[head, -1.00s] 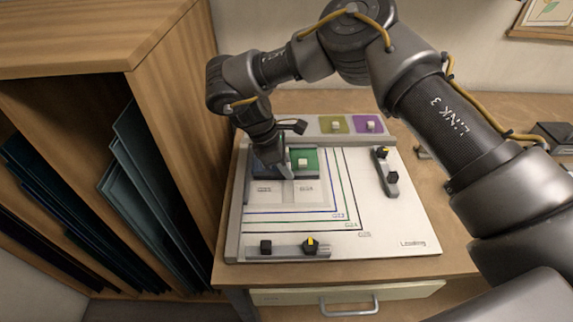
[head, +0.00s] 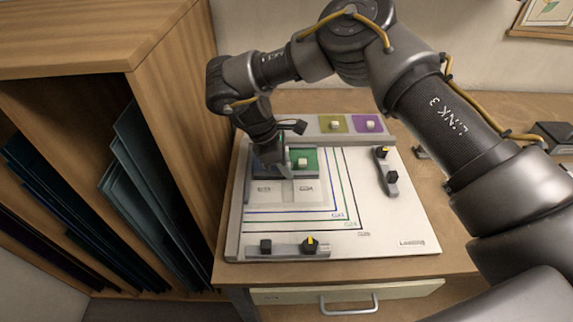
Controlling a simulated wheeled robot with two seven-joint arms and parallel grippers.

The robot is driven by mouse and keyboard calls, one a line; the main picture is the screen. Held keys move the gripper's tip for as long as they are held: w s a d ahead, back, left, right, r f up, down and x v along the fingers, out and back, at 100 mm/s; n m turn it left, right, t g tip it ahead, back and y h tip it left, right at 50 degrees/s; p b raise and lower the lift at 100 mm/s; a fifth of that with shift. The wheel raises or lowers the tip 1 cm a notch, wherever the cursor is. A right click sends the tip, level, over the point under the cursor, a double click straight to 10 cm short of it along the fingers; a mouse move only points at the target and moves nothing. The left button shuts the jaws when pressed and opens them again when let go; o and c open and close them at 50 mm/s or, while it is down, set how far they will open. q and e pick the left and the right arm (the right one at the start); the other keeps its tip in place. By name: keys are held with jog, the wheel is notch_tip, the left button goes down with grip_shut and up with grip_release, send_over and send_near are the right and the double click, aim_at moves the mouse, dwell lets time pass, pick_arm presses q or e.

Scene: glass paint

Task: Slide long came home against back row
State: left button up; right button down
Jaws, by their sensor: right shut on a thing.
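My right gripper (head: 273,163) points down at the back left of the white board (head: 400,228). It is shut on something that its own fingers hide. A green glass piece (head: 311,153) with a pale knob lies just right of the fingers. A blue piece (head: 260,169) shows partly behind them; together they form the back row. A thin dark strip (head: 292,177) runs along the front of this row and may be the long came; I cannot tell whether it touches the row. Two pale labelled squares (head: 305,193) lie in front. My left gripper is not in view.
A dark bar with knobs (head: 386,172) stands at the board's right, and a grey bar with knobs (head: 288,251) lies along its front. Olive (head: 333,123) and purple (head: 370,124) pieces sit on the back rack. A wooden cabinet (head: 170,120) rises close on the left.

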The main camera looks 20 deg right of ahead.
jog(key=shift+w+d, duration=0.1)
jog(key=shift+w, duration=0.15)
dwell(0.4)
jog(key=c, duration=1.5)
grip_release()
jog(key=o, duration=0.3)
jog(key=shift+s+r, duration=0.15)
jog(key=shift+r, duration=0.1)
